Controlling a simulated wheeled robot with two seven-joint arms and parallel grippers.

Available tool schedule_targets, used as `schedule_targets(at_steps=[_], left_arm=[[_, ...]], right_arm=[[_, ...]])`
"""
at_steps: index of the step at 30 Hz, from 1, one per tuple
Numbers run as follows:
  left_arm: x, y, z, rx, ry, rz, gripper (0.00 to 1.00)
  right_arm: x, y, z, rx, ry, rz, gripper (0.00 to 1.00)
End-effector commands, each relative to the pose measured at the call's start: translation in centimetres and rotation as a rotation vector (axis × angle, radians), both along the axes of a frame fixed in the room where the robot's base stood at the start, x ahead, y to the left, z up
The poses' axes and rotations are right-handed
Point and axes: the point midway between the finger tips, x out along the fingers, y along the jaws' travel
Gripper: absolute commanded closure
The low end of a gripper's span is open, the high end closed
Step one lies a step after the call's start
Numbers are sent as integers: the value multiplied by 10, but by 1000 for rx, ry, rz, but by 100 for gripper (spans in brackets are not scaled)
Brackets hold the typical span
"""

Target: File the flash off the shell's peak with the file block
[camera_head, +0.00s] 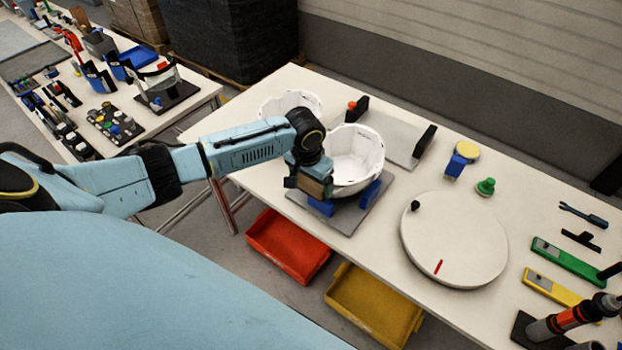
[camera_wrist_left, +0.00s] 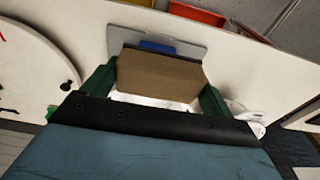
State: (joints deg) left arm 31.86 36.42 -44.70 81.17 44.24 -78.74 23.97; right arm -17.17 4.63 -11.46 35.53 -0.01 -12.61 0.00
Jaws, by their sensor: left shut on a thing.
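A white helmet shell (camera_head: 362,158) sits open side up on a grey plate (camera_head: 345,221) with blue support blocks (camera_head: 371,192). My left gripper (camera_head: 309,182) is at the shell's near left side, shut on the brown file block (camera_head: 316,188). In the left wrist view the file block (camera_wrist_left: 158,76) sits between the two green fingers, with part of the white shell (camera_wrist_left: 150,101) behind it. The block is right beside the shell's near edge. I cannot tell whether they touch, and the flash cannot be made out. My right gripper is not in view.
A second white shell (camera_head: 290,101) stands behind my left wrist. A round white turntable (camera_head: 454,240) is to the right. A grey panel with black end blocks (camera_head: 393,135) lies behind. Red (camera_head: 288,246) and yellow (camera_head: 374,305) bins are below the table's front edge.

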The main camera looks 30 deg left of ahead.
Motion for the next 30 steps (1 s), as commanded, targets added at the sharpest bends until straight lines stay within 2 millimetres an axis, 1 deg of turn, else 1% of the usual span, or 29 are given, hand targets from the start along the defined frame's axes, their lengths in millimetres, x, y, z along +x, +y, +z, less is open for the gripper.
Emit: schedule_targets(at_steps=[23,26,30], left_arm=[[0,0,-16,0,0,-1,32],[0,-1,-15,0,0,-1,32],[0,-6,-13,-2,0,-1,32]], right_arm=[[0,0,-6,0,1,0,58],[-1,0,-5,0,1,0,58],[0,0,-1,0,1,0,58]])
